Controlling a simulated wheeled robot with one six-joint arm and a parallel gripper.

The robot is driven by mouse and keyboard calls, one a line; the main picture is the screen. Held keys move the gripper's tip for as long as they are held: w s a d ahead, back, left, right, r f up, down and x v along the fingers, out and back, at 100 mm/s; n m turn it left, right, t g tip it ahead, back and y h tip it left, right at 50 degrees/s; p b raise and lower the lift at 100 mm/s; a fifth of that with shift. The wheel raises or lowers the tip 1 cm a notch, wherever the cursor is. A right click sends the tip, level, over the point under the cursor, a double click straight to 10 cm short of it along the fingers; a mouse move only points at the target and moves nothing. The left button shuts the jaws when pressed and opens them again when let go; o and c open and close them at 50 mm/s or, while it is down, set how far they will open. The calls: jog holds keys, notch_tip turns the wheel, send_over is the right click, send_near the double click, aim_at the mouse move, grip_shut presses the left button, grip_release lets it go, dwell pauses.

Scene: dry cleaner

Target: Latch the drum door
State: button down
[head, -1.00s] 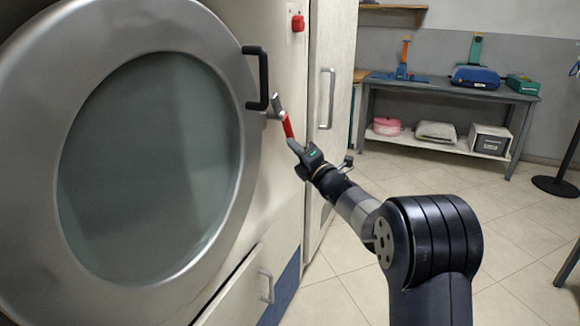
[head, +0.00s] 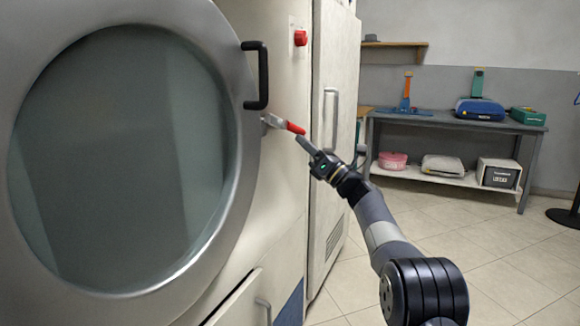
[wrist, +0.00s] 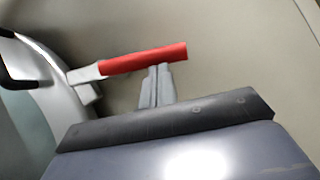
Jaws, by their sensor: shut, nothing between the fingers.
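The round drum door (head: 243,150) with its grey metal rim and dark glass fills the left of the head view and looks closed against the machine. A black handle (head: 262,75) stands on its right edge. Below the handle is the latch lever with a red grip (head: 290,126), pointing right and slightly down. In the wrist view the red grip (wrist: 143,59) lies across the top of my gripper (wrist: 161,68). My gripper (head: 300,141) is shut and empty, its fingertips at the grip's lower side, touching or nearly so.
A red button (head: 300,38) is on the machine front above the latch. A tall cabinet with a long handle (head: 331,118) stands just right. A drawer handle (head: 264,308) is below the door. A grey table (head: 440,120) with goods is behind; the floor between is clear.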

jog(key=shift+w+d+r+n+g+y+p, duration=0.15)
jog(key=shift+w+r+n+g+y+p, duration=0.1)
jog(key=shift+w+r+n, duration=0.25)
jog(key=shift+w+d+r+n+g+y+p, duration=0.1)
jog(key=shift+w+r+n+g+y+p, duration=0.15)
jog(key=shift+r, duration=0.55)
jog(key=shift+f+b, duration=0.55)
jog(key=shift+b, duration=0.1)
jog(key=w+f+b+v, duration=0.1)
jog(key=b+v, duration=0.1)
jog(key=v, duration=1)
jog(key=shift+w+f+b, duration=0.2)
jog(key=shift+f+b, duration=0.15)
jog(key=shift+f, duration=0.1)
jog(key=shift+a, duration=0.1)
